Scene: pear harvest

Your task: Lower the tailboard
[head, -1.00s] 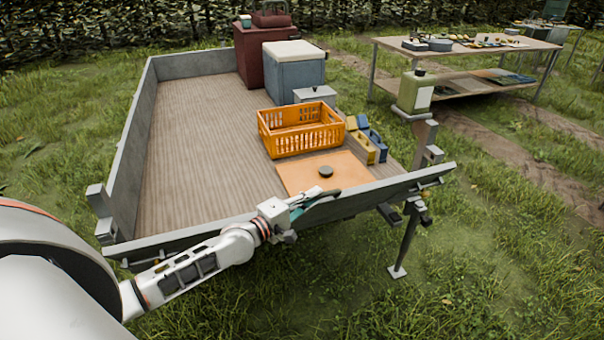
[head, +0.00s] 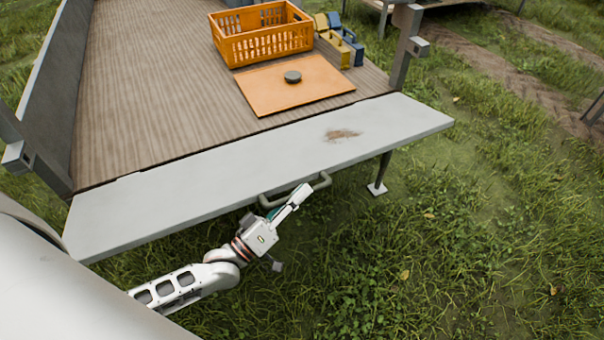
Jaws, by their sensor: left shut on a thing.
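The grey tailboard (head: 240,165) lies folded down, roughly level with the wooden trailer bed (head: 150,90), its inner face up with a brown smear near the right end. A bar handle (head: 322,182) shows at its outer edge. My left gripper (head: 296,197) is at the handle, beyond the tailboard's near edge, and is shut on it; its fingertips partly hide the bar. My right gripper is not in view.
An orange crate (head: 262,42) stands on the bed behind an orange board (head: 310,88) with a dark round disc (head: 292,77). A corner post (head: 402,50) and support leg (head: 380,172) stand at right. Grass is open at lower right.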

